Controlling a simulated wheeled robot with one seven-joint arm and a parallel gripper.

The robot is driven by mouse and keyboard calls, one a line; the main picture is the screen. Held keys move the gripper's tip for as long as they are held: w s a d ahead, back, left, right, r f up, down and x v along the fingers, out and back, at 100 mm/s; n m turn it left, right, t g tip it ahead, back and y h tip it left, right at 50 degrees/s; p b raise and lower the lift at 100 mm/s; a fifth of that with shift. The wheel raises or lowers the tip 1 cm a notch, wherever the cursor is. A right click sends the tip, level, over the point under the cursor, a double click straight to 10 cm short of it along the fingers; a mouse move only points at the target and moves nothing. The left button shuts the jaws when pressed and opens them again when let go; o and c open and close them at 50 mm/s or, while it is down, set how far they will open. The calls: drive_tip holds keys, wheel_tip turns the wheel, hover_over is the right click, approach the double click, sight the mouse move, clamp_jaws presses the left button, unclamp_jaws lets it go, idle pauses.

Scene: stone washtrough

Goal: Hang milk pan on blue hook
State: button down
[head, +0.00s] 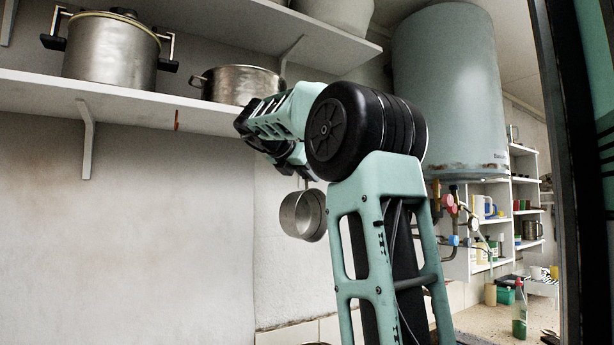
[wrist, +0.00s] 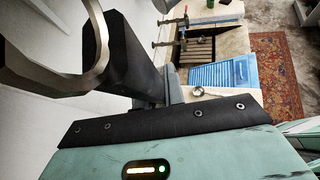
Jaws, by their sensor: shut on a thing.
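The milk pan (head: 303,215) is a small round metal pan. It hangs in the air below my gripper (head: 303,174) in the head view, in front of the pale wall and below the shelf. My gripper is shut on its upright handle, which is mostly hidden by the gripper. In the wrist view a curved metal loop (wrist: 62,82) shows close up beside a black gripper part; it looks like part of the pan, but I cannot tell which. I cannot make out a blue hook; my arm covers part of the shelf edge. A small brownish hook (head: 177,120) hangs under the shelf at left.
The wall shelf (head: 40,90) carries a tall pot (head: 110,50) and a low pan (head: 240,85), near my arm. A boiler (head: 447,85) with pipes and valves stands to the right. A bottle (head: 519,312) stands on the worktop. The wall at lower left is bare.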

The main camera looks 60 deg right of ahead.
drive_tip(key=shift+w+r, duration=0.1)
drive_tip(key=shift+w, duration=0.05)
drive_tip(key=w+d+f+p, duration=0.1)
drive_tip(key=w+d+p, duration=0.3)
drive_tip(key=w, duration=0.4)
drive_tip(key=shift+w+d+f, duration=0.2)
drive_tip(key=shift+d+f, duration=0.15)
idle(0.8)
idle(0.6)
